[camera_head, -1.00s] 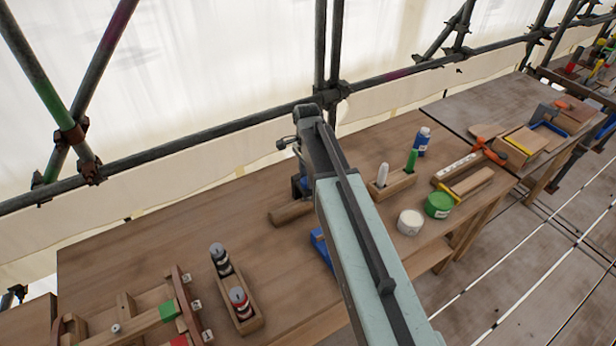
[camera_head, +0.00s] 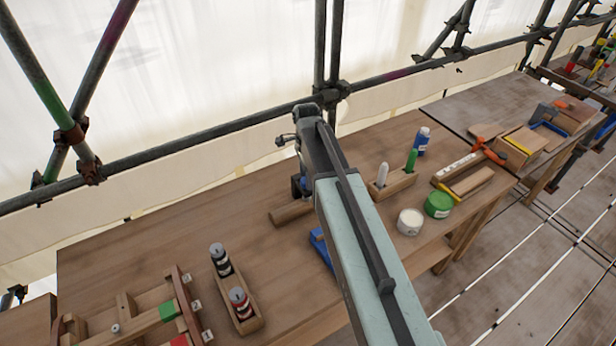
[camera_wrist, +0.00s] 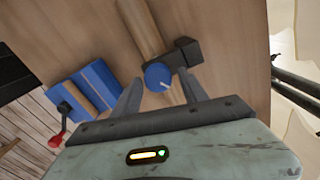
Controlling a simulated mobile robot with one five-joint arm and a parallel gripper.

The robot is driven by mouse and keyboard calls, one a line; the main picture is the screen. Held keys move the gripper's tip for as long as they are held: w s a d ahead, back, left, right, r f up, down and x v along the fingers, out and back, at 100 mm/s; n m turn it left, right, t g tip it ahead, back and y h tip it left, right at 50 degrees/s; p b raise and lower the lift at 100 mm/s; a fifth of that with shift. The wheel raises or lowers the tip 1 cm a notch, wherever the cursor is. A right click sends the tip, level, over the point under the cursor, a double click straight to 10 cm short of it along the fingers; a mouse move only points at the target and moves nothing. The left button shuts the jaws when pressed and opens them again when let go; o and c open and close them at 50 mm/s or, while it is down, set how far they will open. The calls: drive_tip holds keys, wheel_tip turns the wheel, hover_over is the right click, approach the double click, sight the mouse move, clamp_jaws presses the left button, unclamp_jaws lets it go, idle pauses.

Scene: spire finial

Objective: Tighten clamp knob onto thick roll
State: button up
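In the wrist view the blue clamp knob (camera_wrist: 158,76), with a white line on its face, sits against a black clamp body (camera_wrist: 187,52). The wooden thick roll (camera_wrist: 141,26) lies beside the clamp and runs up out of the picture. My gripper (camera_wrist: 160,77) is open, with one finger on each side of the knob in the picture. I cannot tell whether the fingers touch it or how far above it they are. In the head view the roll (camera_head: 291,213) lies on the bench, and my arm partly hides the dark clamp (camera_head: 296,187); the gripper is hidden there.
A blue fixture (camera_wrist: 88,88) with a red-tipped handle (camera_wrist: 57,138) stands left of the knob in the wrist view. In the head view, a bottle rack (camera_head: 247,316), a white tub (camera_head: 410,221) and a green tub (camera_head: 438,205) stand on the bench. Scaffold poles run behind.

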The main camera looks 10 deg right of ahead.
idle(0.3)
wheel_tip(320, 180, up, 8)
drive_tip(key=p, duration=0.8)
drive_tip(key=shift+f, duration=0.1)
drive_tip(key=shift+s+f, duration=0.1)
drive_tip(key=s+f+n+b, duration=0.2)
drive_tip(key=s+n, duration=0.2)
drive_tip(key=n, duration=0.1)
drive_tip(key=s+f+n+b, duration=0.3)
drive_tip(key=s+n, duration=0.2)
drive_tip(key=n, duration=0.1)
drive_tip(key=s+f+n+b, duration=0.2)
drive_tip(key=s+n+b, duration=0.1)
drive_tip(key=s+n, duration=0.2)
drive_tip(key=shift+s+a+f, duration=0.1)
drive_tip(key=shift+s+f, duration=0.05)
drive_tip(key=shift+f, duration=0.2)
drive_tip(key=shift+r+n, duration=0.1)
drive_tip(key=shift+n, duration=0.4)
